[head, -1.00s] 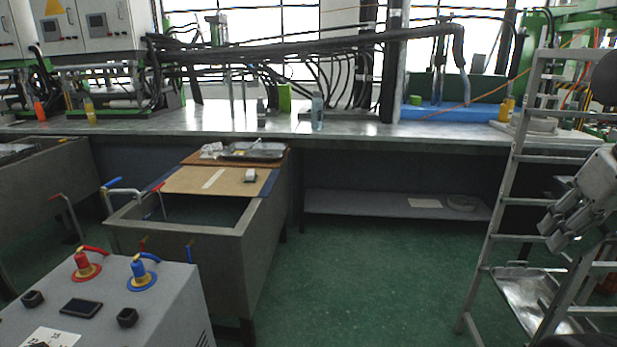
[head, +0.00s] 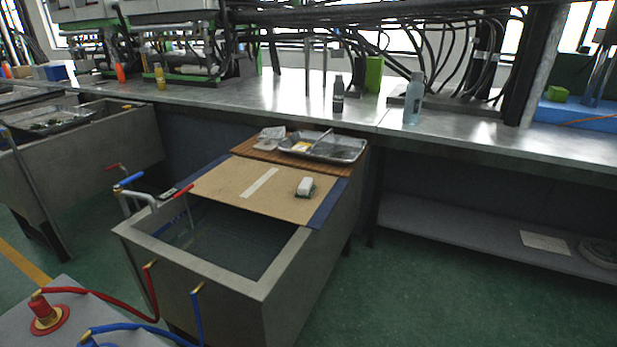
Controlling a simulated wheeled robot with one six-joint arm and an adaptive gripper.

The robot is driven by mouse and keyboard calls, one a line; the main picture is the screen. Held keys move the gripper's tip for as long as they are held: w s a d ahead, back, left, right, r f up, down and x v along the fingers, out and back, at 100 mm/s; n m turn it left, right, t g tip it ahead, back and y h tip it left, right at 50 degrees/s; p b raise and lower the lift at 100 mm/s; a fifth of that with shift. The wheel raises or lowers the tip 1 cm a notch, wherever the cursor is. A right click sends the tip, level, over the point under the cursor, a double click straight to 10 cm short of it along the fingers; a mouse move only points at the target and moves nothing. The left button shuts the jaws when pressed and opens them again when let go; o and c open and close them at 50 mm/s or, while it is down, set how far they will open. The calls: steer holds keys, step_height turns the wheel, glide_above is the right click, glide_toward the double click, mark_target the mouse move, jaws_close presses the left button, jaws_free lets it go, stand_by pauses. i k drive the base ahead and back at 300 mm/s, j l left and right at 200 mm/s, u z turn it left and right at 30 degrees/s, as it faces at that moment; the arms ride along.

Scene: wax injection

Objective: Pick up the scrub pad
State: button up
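A small block with a white top and a dark green underside, which looks like the scrub pad (head: 306,186), lies on the brown board (head: 232,188). The board covers the back part of the grey sink tank (head: 275,281). The pad sits near the board's right side, close to its blue edge strip. Nothing touches it from above. My gripper is not in view now.
A metal tray (head: 348,152) with small items sits behind the board. Taps with red and blue handles (head: 129,181) stand at the tank's left. Bottles (head: 413,99) stand on the long bench (head: 250,98). Green floor (head: 400,300) is clear to the tank's right.

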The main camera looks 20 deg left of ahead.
mark_target(306, 188)
steer(key=i+l+u, duration=0.1)
steer(key=i+u, duration=0.35)
steer(key=i+l+u, duration=0.3)
steer(key=i+u, duration=0.15)
steer(key=i+l+u, duration=0.75)
steer(key=l+u, duration=0.15)
steer(key=i+l+u, duration=0.2)
steer(key=l+u, duration=0.25)
steer(key=l, duration=0.25)
